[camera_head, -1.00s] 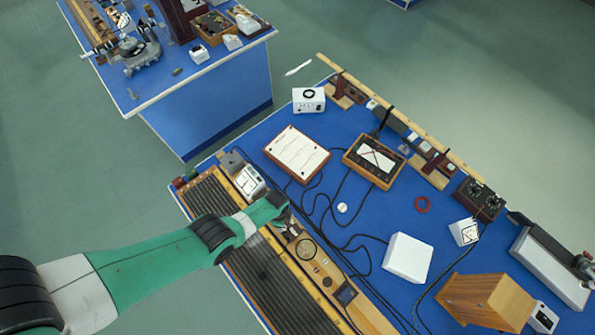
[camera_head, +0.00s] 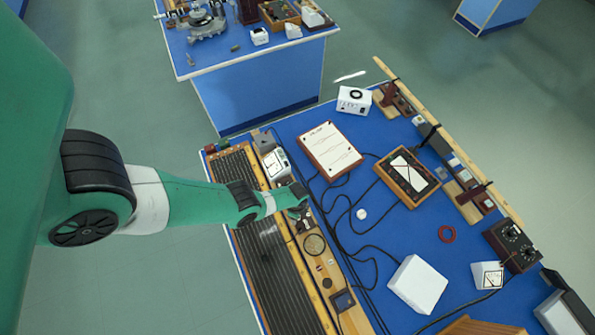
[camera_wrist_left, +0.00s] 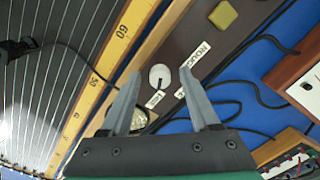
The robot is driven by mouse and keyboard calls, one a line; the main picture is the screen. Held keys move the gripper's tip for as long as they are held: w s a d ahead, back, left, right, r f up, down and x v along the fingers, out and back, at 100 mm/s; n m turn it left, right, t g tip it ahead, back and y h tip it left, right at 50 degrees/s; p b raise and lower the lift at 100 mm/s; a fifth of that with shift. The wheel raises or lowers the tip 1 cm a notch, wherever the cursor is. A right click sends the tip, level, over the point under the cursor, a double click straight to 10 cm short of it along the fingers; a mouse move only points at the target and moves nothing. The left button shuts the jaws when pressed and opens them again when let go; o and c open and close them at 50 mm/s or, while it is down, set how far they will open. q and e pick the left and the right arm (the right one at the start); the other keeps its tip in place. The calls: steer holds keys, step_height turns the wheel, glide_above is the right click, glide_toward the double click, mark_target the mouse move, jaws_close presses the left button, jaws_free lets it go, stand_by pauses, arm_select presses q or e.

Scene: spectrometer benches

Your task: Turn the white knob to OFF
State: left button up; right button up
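The white knob (camera_wrist_left: 159,77) is a small round knob with a dark mark, set on a dark brown board in the left wrist view. Small white labels lie beside it; one (camera_wrist_left: 194,54) reads upside down and I cannot make out the positions surely. My left gripper (camera_wrist_left: 160,73) is open, with its two grey fingers apart on either side of the knob in the picture. I see no contact, and the height gap is unclear. In the head view my left gripper (camera_head: 304,210) is over the wooden strip of the bench and hides the knob. My right gripper is not in view.
A white meter (camera_head: 276,163) and a round dial (camera_head: 314,243) flank the gripper along the strip. A wooden ruler (camera_wrist_left: 105,60) runs beside the board. Black cables (camera_head: 345,218) lie on the blue bench. A white box (camera_head: 417,284) stands to the right.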

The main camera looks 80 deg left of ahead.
arm_select(q)
jaws_close()
steer(key=shift+n, duration=0.3)
steer(key=n, duration=0.5)
steer(key=shift+b, duration=0.4)
steer(key=n, duration=0.6)
steer(key=shift+d, duration=0.1)
stand_by(0.4)
steer(key=shift+o, duration=0.5)
jaws_free()
